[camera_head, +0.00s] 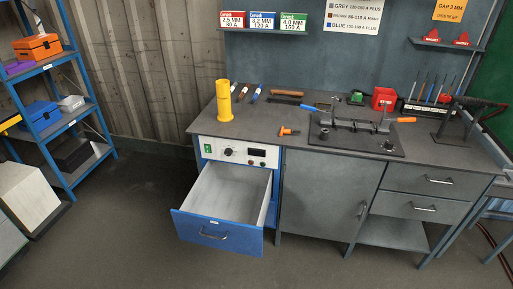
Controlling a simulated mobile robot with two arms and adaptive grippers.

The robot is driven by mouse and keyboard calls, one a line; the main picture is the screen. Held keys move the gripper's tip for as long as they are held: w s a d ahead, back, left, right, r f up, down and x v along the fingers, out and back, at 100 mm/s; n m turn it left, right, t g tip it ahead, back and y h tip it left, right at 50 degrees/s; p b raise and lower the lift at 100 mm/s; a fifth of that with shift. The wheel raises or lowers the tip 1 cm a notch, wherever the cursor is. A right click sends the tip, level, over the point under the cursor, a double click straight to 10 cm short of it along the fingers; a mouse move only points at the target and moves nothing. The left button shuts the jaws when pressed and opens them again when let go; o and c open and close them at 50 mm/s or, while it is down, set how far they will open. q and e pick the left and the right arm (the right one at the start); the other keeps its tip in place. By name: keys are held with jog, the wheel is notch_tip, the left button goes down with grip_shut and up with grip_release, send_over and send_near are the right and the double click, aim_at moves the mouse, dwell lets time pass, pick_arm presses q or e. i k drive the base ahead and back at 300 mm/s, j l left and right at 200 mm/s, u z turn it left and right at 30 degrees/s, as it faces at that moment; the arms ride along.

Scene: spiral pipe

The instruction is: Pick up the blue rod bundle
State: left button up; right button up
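Several small thin rods or bundles lie tilted on the grey workbench (320,168), right of the yellow cylinder. One with a blue end (234,86) is nearest the cylinder, a reddish one (243,92) is beside it, and a dark blue and white one (257,93) is further right. They are too small to tell which is the blue rod bundle. Neither of my grippers is in view.
A yellow cylinder (223,101) stands at the bench's left. An open drawer (217,230) juts out below. A dark plate (355,140) carries a fixture with blue and orange handles. A red box (383,99) stands behind. Blue shelving (66,58) is left; floor between is clear.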

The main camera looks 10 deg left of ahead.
aim_at(255, 94)
jog(key=i+j+u, duration=0.25)
jog(key=i, duration=0.2)
jog(key=i+u, duration=0.25)
jog(key=i, duration=0.25)
jog(key=i+l, duration=0.25)
jog(key=i, duration=0.25)
jog(key=i+l, duration=0.2)
jog(key=i, duration=0.25)
jog(key=j+z, duration=0.2)
jog(key=j, duration=0.25)
jog(key=j+z, duration=0.2)
jog(key=j, duration=0.25)
jog(key=j+z, duration=0.2)
jog(key=j, duration=0.25)
jog(key=k+j+z, duration=0.2)
jog(key=j, duration=0.25)
jog(key=j+z, duration=0.2)
jog(key=j, duration=0.25)
jog(key=k+j+z, duration=0.2)
jog(key=j, duration=0.2)
